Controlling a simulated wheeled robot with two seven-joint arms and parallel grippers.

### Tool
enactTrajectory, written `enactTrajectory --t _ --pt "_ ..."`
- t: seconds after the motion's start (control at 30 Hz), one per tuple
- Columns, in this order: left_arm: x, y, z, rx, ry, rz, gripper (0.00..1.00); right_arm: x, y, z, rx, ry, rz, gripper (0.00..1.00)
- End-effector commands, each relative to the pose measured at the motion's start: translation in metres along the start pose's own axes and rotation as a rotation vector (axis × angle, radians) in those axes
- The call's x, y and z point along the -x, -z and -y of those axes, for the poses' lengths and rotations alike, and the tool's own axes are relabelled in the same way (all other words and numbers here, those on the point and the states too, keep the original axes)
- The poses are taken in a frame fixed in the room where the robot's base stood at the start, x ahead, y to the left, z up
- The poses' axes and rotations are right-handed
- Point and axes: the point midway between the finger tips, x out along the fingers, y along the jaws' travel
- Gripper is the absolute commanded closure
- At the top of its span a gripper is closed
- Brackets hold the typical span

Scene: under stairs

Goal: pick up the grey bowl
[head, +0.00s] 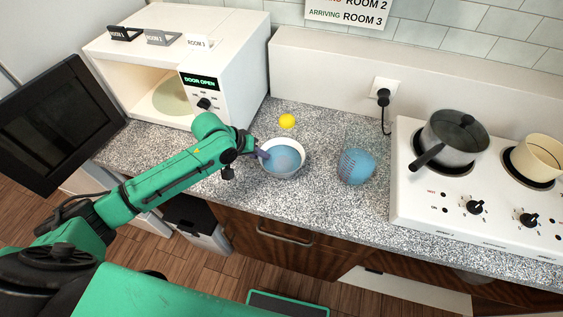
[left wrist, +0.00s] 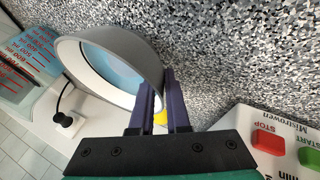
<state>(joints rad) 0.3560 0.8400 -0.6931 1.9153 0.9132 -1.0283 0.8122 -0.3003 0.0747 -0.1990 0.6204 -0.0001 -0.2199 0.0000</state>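My left gripper (head: 261,153) is at the bowl's left rim. In the left wrist view its purple fingers (left wrist: 160,88) stand apart with a narrow gap, and the bowl's wall reaches in between them. I cannot tell whether they touch the wall. My right gripper is not in view.
An open white microwave (head: 222,80) is at the back left. A white stove (head: 430,200) with a grey pot (head: 455,145) and cream pot (head: 537,158) is at the right.

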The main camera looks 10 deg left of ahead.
Motion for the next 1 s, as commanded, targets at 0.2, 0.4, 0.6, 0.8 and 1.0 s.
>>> enactTrajectory --t 0.2,0.4,0.6,0.8,1.0 --pt "0.0006 0.0006 -0.0001 0.000 0.000 -0.001 1.00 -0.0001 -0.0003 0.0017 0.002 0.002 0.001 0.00" --pt "0.0007 0.0007 -0.0001 0.001 0.000 -0.001 1.00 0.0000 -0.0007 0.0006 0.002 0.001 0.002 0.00" --pt "0.0008 0.0008 -0.0003 0.001 -0.001 -0.002 1.00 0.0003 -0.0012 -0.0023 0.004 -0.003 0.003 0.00" --pt "0.0009 0.0009 -0.0004 0.000 -0.001 -0.002 1.00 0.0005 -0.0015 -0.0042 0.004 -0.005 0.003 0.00" --pt "0.0010 0.0011 -0.0005 0.000 -0.001 -0.002 1.00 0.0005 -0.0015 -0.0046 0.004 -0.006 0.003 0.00"
